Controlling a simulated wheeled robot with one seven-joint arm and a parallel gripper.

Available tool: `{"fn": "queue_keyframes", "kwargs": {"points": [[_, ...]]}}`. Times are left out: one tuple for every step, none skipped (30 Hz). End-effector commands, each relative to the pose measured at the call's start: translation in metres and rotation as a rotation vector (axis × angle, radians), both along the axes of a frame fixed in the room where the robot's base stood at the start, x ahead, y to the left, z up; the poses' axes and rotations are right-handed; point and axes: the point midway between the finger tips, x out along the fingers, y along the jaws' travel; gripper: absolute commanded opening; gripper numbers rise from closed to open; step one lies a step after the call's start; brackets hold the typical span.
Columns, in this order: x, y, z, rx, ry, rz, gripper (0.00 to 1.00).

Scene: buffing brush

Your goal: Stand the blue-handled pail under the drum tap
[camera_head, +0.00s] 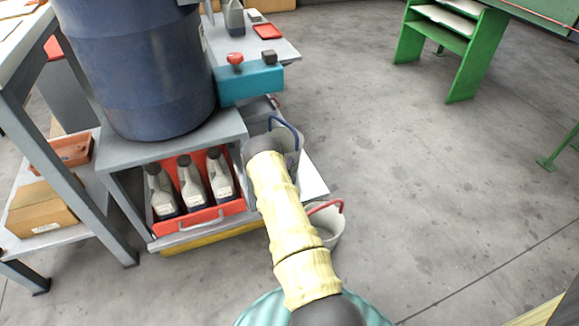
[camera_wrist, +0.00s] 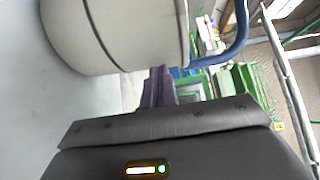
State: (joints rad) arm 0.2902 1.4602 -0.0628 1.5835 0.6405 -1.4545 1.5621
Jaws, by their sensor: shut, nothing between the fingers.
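The blue-handled pail (camera_head: 288,143) is grey and stands on the low grey ledge beside the drum stand, partly hidden by my arm. It lies just in front of and below the teal block (camera_head: 248,86) with a red knob at the drum (camera_head: 137,65); the tap's spout cannot be made out. In the wrist view the pail's pale wall (camera_wrist: 115,35) and blue handle (camera_wrist: 236,38) fill the top. My gripper (camera_wrist: 158,88) is shut and empty, its dark fingertips close beside the pail's wall; I cannot tell if they touch. My arm hides it in the head view.
A red-handled pail (camera_head: 328,225) stands close to the right of my forearm. A red tray (camera_head: 200,217) with grey bottles sits under the drum. A table leg (camera_head: 75,185) is at left. The floor at right is clear up to a green rack (camera_head: 440,45).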

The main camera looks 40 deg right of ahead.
Motion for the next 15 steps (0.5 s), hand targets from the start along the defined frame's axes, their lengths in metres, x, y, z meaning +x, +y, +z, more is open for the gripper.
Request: {"fn": "queue_keyframes", "kwargs": {"points": [[0.000, 0.000, 0.011, 0.000, -0.001, 0.000, 0.00], [0.000, 0.000, 0.016, 0.000, -0.001, 0.000, 0.00], [0.000, 0.000, 0.022, 0.000, -0.001, 0.000, 0.00], [0.000, 0.000, 0.027, 0.000, -0.001, 0.000, 0.00], [0.000, 0.000, 0.033, 0.000, -0.001, 0.000, 0.00], [0.001, 0.000, 0.041, -0.001, -0.002, 0.000, 0.00], [0.001, 0.000, 0.046, 0.000, -0.003, 0.000, 0.00], [0.000, 0.000, 0.051, 0.000, -0.001, 0.000, 0.00], [0.000, 0.000, 0.059, 0.000, -0.001, 0.000, 0.00], [0.001, 0.000, 0.064, 0.000, -0.002, 0.000, 0.00], [0.001, 0.000, 0.069, 0.000, -0.002, 0.000, 0.00], [0.001, 0.000, 0.075, 0.000, -0.002, 0.000, 0.00], [0.001, 0.000, 0.079, 0.000, -0.002, 0.000, 0.00], [0.000, 0.000, 0.082, 0.001, -0.001, -0.001, 0.00], [0.000, 0.000, 0.085, 0.001, -0.001, -0.001, 0.00]]}}
